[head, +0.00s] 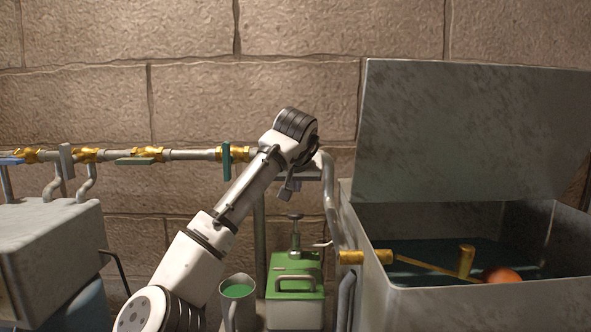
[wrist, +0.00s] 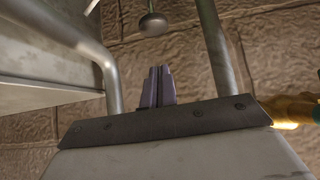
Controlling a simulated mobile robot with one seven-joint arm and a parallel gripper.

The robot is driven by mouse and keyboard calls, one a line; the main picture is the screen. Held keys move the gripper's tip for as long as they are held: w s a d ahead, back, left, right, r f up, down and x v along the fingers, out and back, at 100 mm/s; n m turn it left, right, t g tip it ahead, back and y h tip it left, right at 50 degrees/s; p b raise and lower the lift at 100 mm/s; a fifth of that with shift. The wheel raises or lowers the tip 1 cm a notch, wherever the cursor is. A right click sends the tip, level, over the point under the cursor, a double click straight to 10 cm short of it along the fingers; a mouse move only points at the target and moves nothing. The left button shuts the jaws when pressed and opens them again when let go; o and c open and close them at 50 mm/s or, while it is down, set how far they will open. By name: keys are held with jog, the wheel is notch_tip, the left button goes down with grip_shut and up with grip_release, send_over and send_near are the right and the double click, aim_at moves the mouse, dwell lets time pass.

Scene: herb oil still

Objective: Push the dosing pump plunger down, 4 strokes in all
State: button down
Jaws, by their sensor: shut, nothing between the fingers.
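The dosing pump (head: 295,290) is a green-topped box with a handle on its front, standing low in the middle of the head view. Its plunger has a dark round knob (head: 295,217) on a thin rod above a grey-green cylinder, and a short length of rod shows. My gripper (head: 287,192) is shut and empty, a little above the knob and slightly left of it. In the wrist view the shut fingers (wrist: 159,84) point toward the knob (wrist: 153,24), with a gap between them. The pump body is not seen in the wrist view.
A large open metal tank (head: 470,297) with a raised lid stands close on the right, with a brass float arm inside. A jug of green liquid (head: 237,300) stands left of the pump. Pipes with valves (head: 147,154) run along the brick wall. A grey box (head: 45,250) is far left.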

aim_at(295, 218)
jog(key=f, duration=0.1)
jog(key=w+f, duration=0.1)
jog(key=f+p, duration=0.1)
jog(key=f, duration=0.1)
jog(key=shift+w, duration=0.25)
jog(key=shift+f, duration=0.75)
jog(key=shift+d+f+b, duration=0.2)
jog(key=shift+f+b, duration=0.3)
jog(key=shift+f, duration=0.55)
jog(key=shift+a+f, duration=0.1)
jog(key=shift+f, duration=0.65)
jog(key=shift+a+f+b, duration=0.1)
jog(key=shift+f+b, duration=0.05)
jog(key=shift+b, duration=0.15)
jog(key=shift+f, duration=0.1)
